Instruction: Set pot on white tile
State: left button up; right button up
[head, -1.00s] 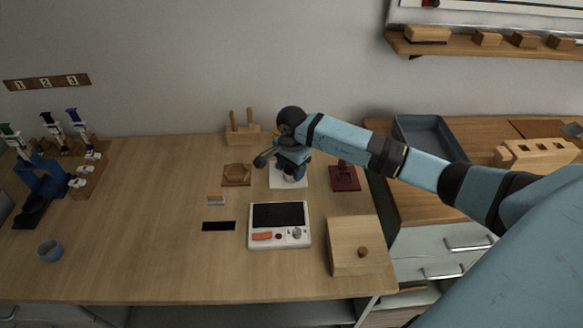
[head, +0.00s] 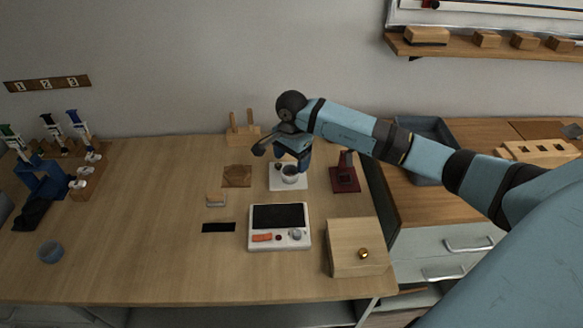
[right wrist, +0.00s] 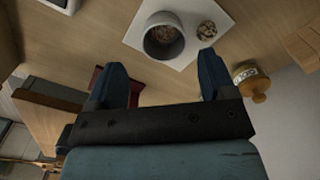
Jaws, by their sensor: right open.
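The pot (head: 290,174), a small grey cup-like vessel with brown contents, stands upright on the white tile (head: 276,185). In the right wrist view the pot (right wrist: 163,38) is on the white tile (right wrist: 187,58), beside a small round speckled thing (right wrist: 207,30). My right gripper (head: 303,165) is over the tile's far side in the head view. In the right wrist view its fingers (right wrist: 163,78) are spread, with nothing between them, apart from the pot. My left gripper is not in view.
A white device with a dark screen (head: 279,217) lies in front of the tile. A jar with a wooden lid (right wrist: 251,82) is near the right finger.

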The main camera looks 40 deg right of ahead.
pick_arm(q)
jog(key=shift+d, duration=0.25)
pick_arm(e)
notch_tip(320, 180, up, 8)
jog(key=shift+f, duration=0.2)
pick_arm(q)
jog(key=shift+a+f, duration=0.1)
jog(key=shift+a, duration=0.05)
